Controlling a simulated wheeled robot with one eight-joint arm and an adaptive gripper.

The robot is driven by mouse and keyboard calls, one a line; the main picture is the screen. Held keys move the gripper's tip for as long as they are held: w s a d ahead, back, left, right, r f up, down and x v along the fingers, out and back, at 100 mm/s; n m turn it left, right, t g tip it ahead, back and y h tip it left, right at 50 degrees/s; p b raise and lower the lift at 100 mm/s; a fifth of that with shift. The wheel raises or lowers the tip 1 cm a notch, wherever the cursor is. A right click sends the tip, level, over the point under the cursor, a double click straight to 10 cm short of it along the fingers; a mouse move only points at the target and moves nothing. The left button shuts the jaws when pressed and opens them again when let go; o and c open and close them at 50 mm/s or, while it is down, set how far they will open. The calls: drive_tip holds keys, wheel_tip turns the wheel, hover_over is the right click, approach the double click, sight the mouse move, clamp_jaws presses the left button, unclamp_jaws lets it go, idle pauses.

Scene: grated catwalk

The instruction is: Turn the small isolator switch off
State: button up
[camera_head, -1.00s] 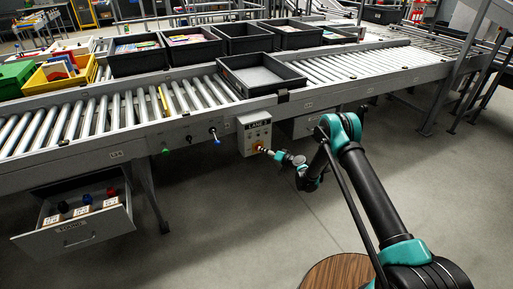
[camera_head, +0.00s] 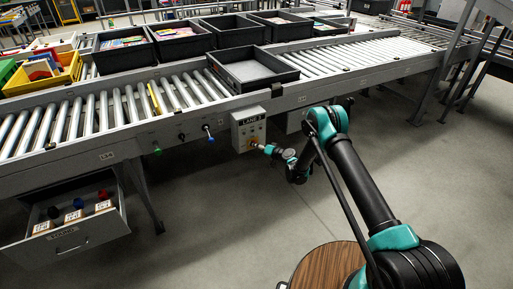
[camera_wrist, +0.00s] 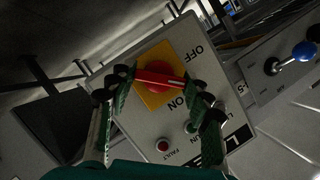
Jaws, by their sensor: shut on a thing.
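The isolator switch is a red rotary handle (camera_wrist: 155,79) on a yellow square plate (camera_wrist: 158,58), on the front of a grey control box (camera_head: 246,128). In the wrist view, the labels OFF and ON stand right of the plate. The handle lies nearly level in the picture, its pale-marked end pointing right between the two labels, nearer ON. My gripper (camera_wrist: 162,86) is shut on the handle, one finger at each end. In the head view, my gripper (camera_head: 260,147) reaches the box from the right; the handle there is too small to read.
The box hangs under a roller conveyor (camera_head: 110,111) carrying several bins. A blue-tipped lever (camera_head: 209,138) and a green knob (camera_head: 157,151) stand left of the box. An open drawer (camera_head: 73,236) juts out at lower left. A round wooden top (camera_head: 325,266) is in front. Floor around is clear.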

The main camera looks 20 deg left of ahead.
drive_tip(key=shift+c, duration=0.7)
drive_tip(key=shift+n, duration=0.3)
drive_tip(key=shift+s+r+n+t+h, duration=0.1)
drive_tip(key=shift+n+t+h, duration=0.65)
drive_tip(key=shift+n, duration=0.6)
drive_tip(key=shift+s+n+t+h, duration=0.1)
drive_tip(key=shift+n+t+h, duration=0.45)
drive_tip(key=shift+n+h, duration=0.6)
drive_tip(key=shift+n, duration=0.3)
drive_tip(key=o, duration=1.2)
drive_tip(key=shift+c, duration=0.2)
drive_tip(key=shift+a, duration=0.1)
